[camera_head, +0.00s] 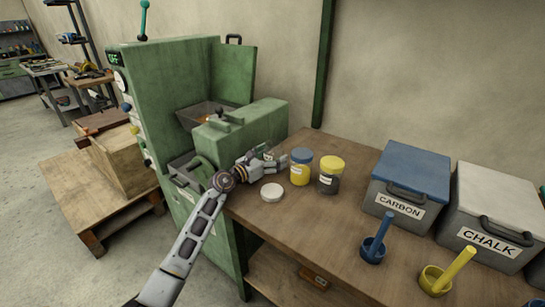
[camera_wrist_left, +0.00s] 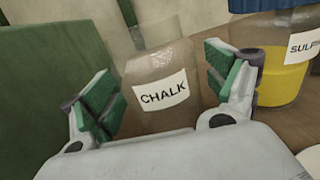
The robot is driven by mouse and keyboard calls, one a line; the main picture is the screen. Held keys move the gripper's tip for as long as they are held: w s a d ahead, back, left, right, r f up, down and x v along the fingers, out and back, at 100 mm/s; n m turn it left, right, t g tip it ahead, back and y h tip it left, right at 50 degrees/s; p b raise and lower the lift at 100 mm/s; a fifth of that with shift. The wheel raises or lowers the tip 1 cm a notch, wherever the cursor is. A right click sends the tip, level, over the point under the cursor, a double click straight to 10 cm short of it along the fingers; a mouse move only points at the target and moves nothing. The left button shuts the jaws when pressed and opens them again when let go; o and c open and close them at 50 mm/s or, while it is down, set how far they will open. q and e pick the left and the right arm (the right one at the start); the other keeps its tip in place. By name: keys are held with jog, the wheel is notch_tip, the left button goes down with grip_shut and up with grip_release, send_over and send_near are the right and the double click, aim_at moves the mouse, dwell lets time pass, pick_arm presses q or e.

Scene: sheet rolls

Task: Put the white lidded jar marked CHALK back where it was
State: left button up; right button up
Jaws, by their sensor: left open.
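A clear jar labelled CHALK (camera_wrist_left: 168,62) stands between the two fingers of my left gripper (camera_wrist_left: 166,88) in the left wrist view. The fingers are open, one on each side of the jar; I cannot tell whether either touches it. No white lid shows clearly on its top. In the head view my left gripper (camera_head: 272,160) is at the bench's left end, beside the green machine, and mostly hides the jar. A white round lid (camera_head: 272,192) lies flat on the bench in front of the gripper. My right gripper is not in view.
A blue-lidded jar of yellow powder (camera_head: 301,170) and a yellow-lidded dark jar (camera_head: 329,176) stand close right of the gripper. The green machine (camera_head: 180,80) rises at left. CARBON (camera_head: 405,180) and CHALK (camera_head: 490,215) bins, blue (camera_head: 373,250) and yellow (camera_head: 437,279) scoop cups stand further right.

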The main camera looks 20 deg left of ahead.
aim_at(266, 159)
pick_arm(q)
jog(key=shift+r, duration=0.15)
jog(key=shift+s+a, duration=0.25)
jog(key=shift+s, duration=0.2)
jog(key=shift+p+v, duration=0.35)
jog(key=shift+v, duration=0.8)
jog(key=shift+s+a, duration=0.35)
jog(key=shift+s, duration=0.25)
jog(key=shift+v, duration=2.95)
jog(key=shift+s+a, duration=0.25)
jog(key=shift+s, duration=0.35)
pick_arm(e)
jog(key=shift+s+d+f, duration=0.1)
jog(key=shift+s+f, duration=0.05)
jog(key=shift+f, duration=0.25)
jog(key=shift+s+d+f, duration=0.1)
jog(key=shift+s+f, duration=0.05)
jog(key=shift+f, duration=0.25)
